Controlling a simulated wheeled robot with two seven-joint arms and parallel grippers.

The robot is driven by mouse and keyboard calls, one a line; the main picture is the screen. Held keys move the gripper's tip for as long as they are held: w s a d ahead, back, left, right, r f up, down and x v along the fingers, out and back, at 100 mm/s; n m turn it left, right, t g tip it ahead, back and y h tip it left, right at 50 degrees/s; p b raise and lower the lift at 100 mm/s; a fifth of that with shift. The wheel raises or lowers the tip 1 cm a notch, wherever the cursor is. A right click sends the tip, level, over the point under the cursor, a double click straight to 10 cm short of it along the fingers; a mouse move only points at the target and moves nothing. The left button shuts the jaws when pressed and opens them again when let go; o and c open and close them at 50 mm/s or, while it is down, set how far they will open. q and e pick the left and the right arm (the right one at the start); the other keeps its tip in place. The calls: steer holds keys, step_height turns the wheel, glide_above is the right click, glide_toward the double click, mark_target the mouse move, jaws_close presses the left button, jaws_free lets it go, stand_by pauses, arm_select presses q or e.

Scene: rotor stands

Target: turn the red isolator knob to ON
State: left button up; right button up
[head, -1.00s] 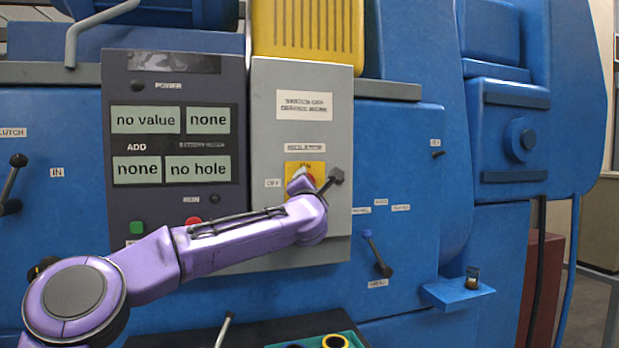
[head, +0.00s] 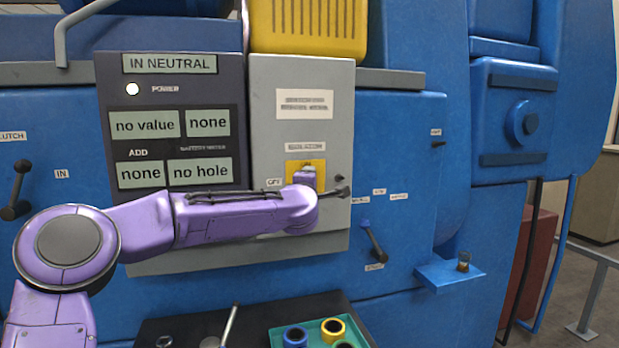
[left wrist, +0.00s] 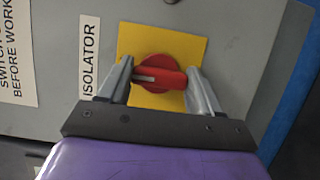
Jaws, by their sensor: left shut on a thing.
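The red isolator knob (left wrist: 160,77) sits on a yellow plate (left wrist: 185,45), which also shows on the grey panel in the head view (head: 292,166). In the left wrist view my left gripper (left wrist: 161,80) has one finger at each end of the knob's bar and is shut on it. The bar's white mark points toward the ISOLATOR label (left wrist: 90,57), which is above the plate in the head view, so the knob points up, to the ON side. In the head view my left gripper (head: 308,176) mostly hides the knob. My right gripper is not in view.
The dark display panel (head: 150,90) has a white lit POWER lamp (head: 133,89) and reads IN NEUTRAL. A green tray (head: 280,338) with several rings is below.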

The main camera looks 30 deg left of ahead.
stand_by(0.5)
arm_select(q)
steer(key=o, duration=1.1)
steer(key=shift+c, duration=0.2)
steer(key=b+v, duration=0.3)
steer(key=v, duration=0.7)
steer(key=shift+s+b, duration=0.2)
steer(key=shift+b, duration=0.15)
steer(key=shift+s+d+r, duration=0.1)
steer(key=shift+d, duration=0.1)
